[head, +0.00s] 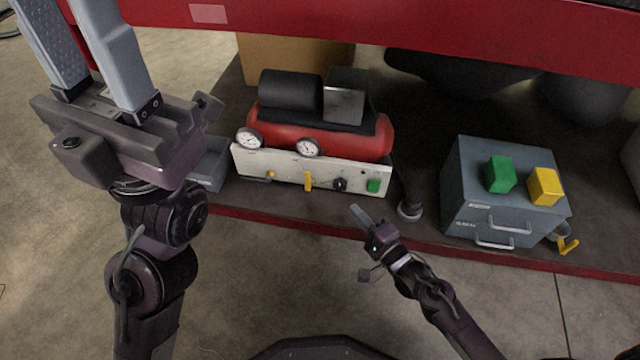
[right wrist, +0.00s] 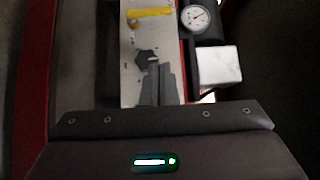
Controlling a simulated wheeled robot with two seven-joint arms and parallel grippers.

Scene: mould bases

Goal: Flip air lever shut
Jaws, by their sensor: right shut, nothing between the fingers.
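A yellow lever (head: 308,180) stands upright on the pale front panel (head: 240,160) of a red compressor (head: 378,140). In the right wrist view the lever (right wrist: 150,12) lies across the panel near the top edge. My right gripper (head: 360,215) is shut and empty, in front of and below the panel, right of the lever. In the right wrist view its fingers (right wrist: 155,80) point toward a black knob (right wrist: 148,57), short of the lever; contact with the knob cannot be told. My left gripper (head: 80,45) is open and empty, raised at the left, its fingertips partly cut off.
A red shelf (head: 450,45) overhangs. Floor in front is clear.

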